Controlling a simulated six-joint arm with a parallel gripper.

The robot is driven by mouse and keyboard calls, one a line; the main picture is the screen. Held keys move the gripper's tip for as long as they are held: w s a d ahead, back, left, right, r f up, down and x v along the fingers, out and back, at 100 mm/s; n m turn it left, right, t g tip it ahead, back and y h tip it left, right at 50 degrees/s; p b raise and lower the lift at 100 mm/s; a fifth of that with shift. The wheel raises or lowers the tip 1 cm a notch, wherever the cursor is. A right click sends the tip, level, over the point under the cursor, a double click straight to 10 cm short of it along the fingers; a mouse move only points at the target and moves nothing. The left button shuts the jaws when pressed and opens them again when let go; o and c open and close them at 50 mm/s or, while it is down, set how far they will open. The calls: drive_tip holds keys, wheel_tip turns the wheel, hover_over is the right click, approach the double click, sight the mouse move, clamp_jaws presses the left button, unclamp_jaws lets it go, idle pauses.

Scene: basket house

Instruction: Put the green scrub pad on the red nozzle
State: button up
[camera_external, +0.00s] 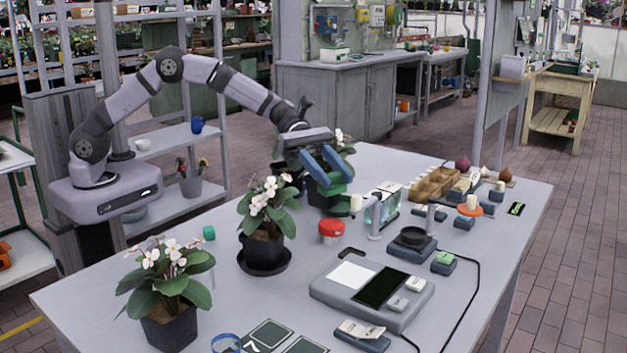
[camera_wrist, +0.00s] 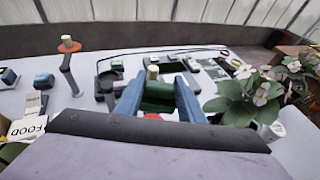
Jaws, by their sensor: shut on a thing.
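My gripper (camera_external: 336,170) hangs above the far-left part of the table, with its blue fingers shut on a green piece, which looks like the green scrub pad (camera_external: 334,187). In the wrist view the pad (camera_wrist: 157,96) spans the gap between the fingers (camera_wrist: 159,84). A red-topped round thing (camera_external: 331,228), probably the red nozzle, stands on the table below and in front of the gripper. In the wrist view only a sliver of red (camera_wrist: 152,116) shows below the pad; the fingers and gripper body hide the rest. The pad is apart from it.
Potted white-flowered plants (camera_external: 265,240) stand left of the red thing; another is behind the gripper. A glass-sided holder (camera_external: 383,207) and posts stand to its right. A flat console (camera_external: 372,289) lies in front. A small green cylinder (camera_external: 208,233) sits at the left.

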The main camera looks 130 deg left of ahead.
drive_tip(key=shift+f+p, duration=0.35)
drive_tip(key=shift+f, duration=2.95)
drive_tip(key=shift+f, duration=0.15)
drive_tip(key=o, duration=1.1)
drive_tip(key=shift+r, duration=0.25)
drive_tip(key=shift+s+a, duration=0.15)
drive_tip(key=shift+s, duration=0.15)
drive_tip(key=b+v, duration=0.2)
drive_tip(key=v, duration=0.9)
drive_tip(key=shift+s+a+r, duration=0.1)
drive_tip(key=shift+s, duration=0.05)
